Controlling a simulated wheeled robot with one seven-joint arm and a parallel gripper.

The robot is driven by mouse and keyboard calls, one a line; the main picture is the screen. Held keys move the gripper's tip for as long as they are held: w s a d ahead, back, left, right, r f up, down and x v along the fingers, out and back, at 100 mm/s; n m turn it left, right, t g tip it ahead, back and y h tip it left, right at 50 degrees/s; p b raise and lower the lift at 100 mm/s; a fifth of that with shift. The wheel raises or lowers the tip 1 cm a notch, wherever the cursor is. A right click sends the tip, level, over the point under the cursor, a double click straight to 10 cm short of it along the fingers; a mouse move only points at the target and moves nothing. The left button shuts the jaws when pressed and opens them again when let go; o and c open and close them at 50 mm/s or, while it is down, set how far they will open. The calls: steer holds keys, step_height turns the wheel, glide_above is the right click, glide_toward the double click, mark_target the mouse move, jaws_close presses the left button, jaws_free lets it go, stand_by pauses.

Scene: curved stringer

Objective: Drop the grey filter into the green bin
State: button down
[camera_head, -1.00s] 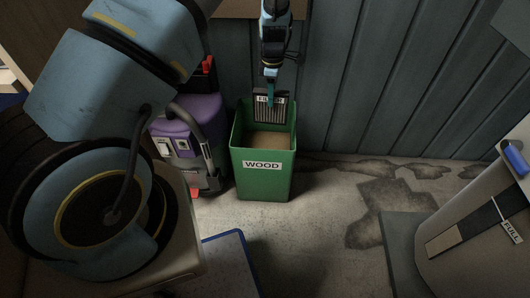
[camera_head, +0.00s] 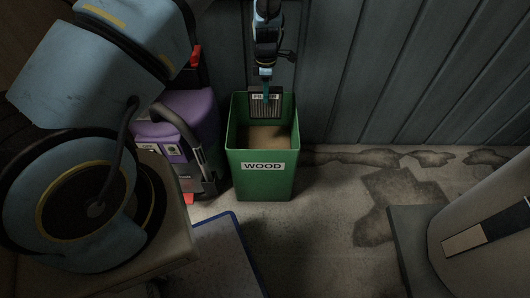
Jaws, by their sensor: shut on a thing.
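The green bin (camera_head: 263,184) stands on the floor against the back wall, with a white "WOOD" label on its front and a brown inside. The grey filter (camera_head: 265,104) is a ribbed panel with a white label along its top. My gripper (camera_head: 265,82) points down and is shut on the filter's top edge. The filter hangs upright over the rear part of the bin's opening, near the back rim. I cannot tell whether its lower edge is below the rim.
A purple machine (camera_head: 178,125) with a dark hose stands close to the bin's left side. A blue-edged board (camera_head: 228,255) lies at the front. A grey rounded container (camera_head: 490,240) stands at right. The stained floor right of the bin is clear.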

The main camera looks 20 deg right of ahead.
steer(key=shift+f+b, duration=1.5)
steer(key=shift+f, duration=0.85)
steer(key=c, duration=0.5)
jaws_free()
step_height(320, 180, up, 11)
steer(key=shift+f, duration=0.1)
